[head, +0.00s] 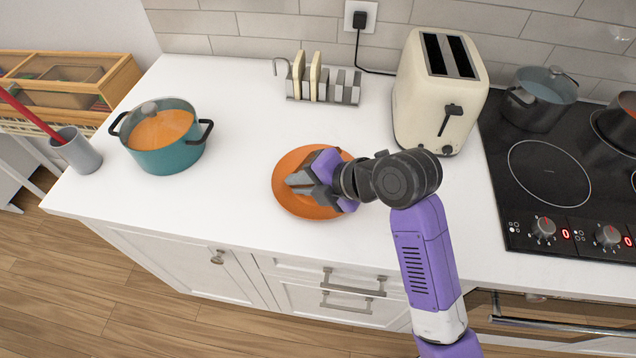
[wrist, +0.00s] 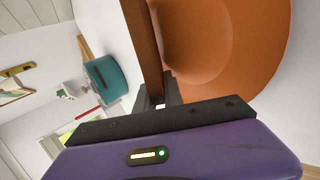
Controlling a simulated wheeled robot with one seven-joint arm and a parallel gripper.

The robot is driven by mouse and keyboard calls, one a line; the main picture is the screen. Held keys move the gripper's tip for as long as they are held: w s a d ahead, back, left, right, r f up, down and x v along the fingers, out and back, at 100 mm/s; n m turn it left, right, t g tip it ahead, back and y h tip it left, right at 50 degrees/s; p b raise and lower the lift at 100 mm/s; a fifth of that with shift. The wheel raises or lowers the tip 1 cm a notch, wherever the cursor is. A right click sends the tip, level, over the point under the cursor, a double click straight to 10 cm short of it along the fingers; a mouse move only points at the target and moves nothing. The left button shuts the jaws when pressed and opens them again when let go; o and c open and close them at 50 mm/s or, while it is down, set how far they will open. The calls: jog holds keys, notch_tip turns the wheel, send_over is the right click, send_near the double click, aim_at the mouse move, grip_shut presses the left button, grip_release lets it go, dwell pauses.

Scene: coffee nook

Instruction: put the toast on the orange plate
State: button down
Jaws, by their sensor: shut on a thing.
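The orange plate (head: 287,198) lies on the white counter, and its rim and well fill the right of the wrist view (wrist: 265,60). My gripper (head: 306,181) is over the plate, pointing left. In the wrist view my gripper (wrist: 160,98) is shut on a brown slice of toast (wrist: 143,42), seen on edge and standing out from the jaws over the plate. In the head view the gripper hides this slice. I cannot tell whether the toast touches the plate.
A metal rack (head: 335,92) at the back holds two pale slices (head: 315,77). A cream toaster (head: 413,112) stands to the right, next to the black hob (head: 535,215). A teal pot (head: 168,158) stands on the left. The counter around the plate is clear.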

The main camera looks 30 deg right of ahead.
jog(key=c, duration=1.6)
grip_release()
jog(key=shift+p+v, duration=2.45)
jog(key=shift+v, duration=1.6)
notch_tip(320, 180, up, 8)
jog(key=s+d+p, duration=0.1)
jog(key=s+p, duration=0.1)
jog(key=p, duration=0.3)
jog(key=shift+p, duration=0.4)
jog(key=shift+d, duration=0.1)
